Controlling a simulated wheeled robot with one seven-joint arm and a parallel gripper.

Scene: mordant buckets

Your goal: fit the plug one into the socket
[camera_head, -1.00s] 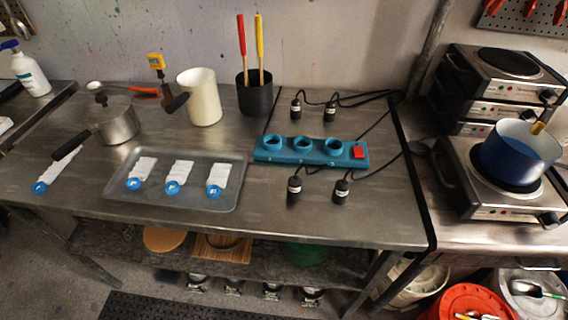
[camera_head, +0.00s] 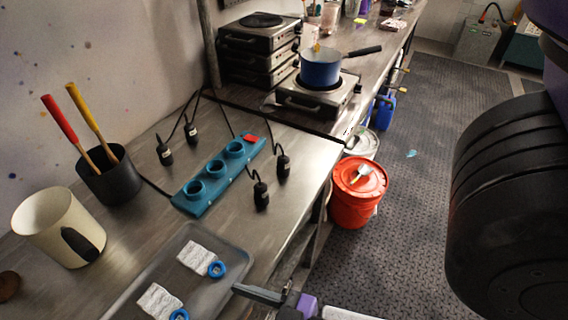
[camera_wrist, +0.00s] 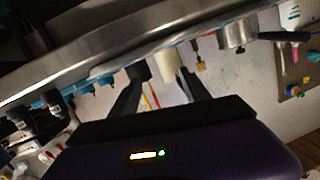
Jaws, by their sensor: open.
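A teal power strip (camera_head: 213,178) with three round sockets and a red switch (camera_head: 250,141) lies on the steel table. Several black plugs with cords and pale labels stand around it: two on the wall side (camera_head: 164,153) (camera_head: 192,133), two on the near side (camera_head: 261,195) (camera_head: 283,163). I cannot read which is plug one. The sockets (camera_head: 194,187) (camera_head: 235,149) look empty. My gripper (camera_head: 275,300) is at the bottom of the head view, by the tray's near edge, apart from the plugs. In the wrist view its two fingers (camera_wrist: 162,72) are spread with nothing held between them.
A grey tray (camera_head: 205,236) with paper strips and blue rings lies left of my gripper. A cream pitcher (camera_head: 60,228) and a black pot with two handles (camera_head: 110,178) stand at left. Hot plates (camera_head: 262,45) and a blue saucepan (camera_head: 320,69) stand beyond. A red bucket (camera_head: 358,190) is on the floor.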

